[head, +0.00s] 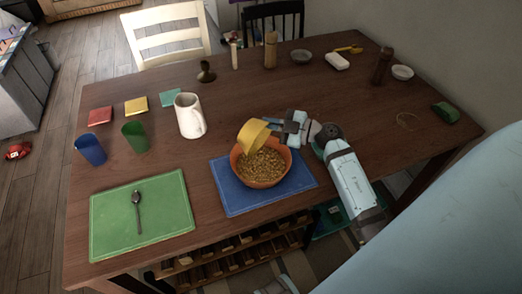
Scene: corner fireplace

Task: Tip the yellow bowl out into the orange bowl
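The orange bowl (261,181) stands on the blue placemat (238,198) and holds many small yellowish-brown pieces. The yellow bowl (252,135) is tilted steeply over the back of the orange bowl, its opening toward the pieces. My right gripper (278,127) is at the right side of the yellow bowl and appears shut on its rim. The fingertips are small and partly hidden by the bowl. I cannot tell whether anything is left inside the yellow bowl. My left gripper does not clearly show; only a pale part shows at the bottom edge.
A white pitcher (189,116) stands left of the bowls. A green cup (135,137) and blue cup (90,149) stand farther left. A spoon (137,211) lies on the green placemat (166,192). Several small items line the back. The table's right middle is mostly clear.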

